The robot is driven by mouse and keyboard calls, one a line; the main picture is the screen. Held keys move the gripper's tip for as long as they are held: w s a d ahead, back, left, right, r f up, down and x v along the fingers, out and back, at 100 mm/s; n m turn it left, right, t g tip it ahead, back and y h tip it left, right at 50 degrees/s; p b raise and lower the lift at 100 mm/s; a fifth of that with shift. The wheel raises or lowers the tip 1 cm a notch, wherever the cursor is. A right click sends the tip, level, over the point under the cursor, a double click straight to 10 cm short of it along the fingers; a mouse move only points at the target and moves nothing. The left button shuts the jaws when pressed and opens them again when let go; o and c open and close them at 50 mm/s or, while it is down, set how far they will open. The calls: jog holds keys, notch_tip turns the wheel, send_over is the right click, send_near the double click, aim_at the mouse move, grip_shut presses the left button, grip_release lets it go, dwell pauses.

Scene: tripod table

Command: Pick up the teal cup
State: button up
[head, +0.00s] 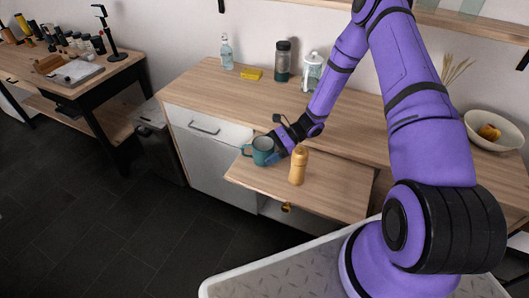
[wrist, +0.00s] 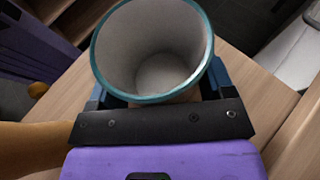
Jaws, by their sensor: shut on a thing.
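The teal cup (head: 262,151) is at the left end of the pull-out wooden board (head: 335,190) in the head view, with its handle to the left. My gripper (head: 274,148) is shut on the cup from its right side. In the wrist view the cup (wrist: 153,50) shows its white, empty inside and teal rim between the blue fingers of my gripper (wrist: 155,92). Whether the cup's base touches the board cannot be told.
A tan bottle (head: 298,166) stands on the board just right of the cup. The counter (head: 215,88) behind holds a glass bottle (head: 227,52), a yellow block (head: 251,74), a dark jar (head: 283,60) and a clear jar (head: 312,72). A bowl (head: 494,131) stands at the right.

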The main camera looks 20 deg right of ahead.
notch_tip(320, 180, up, 10)
dwell(0.6)
dwell(0.6)
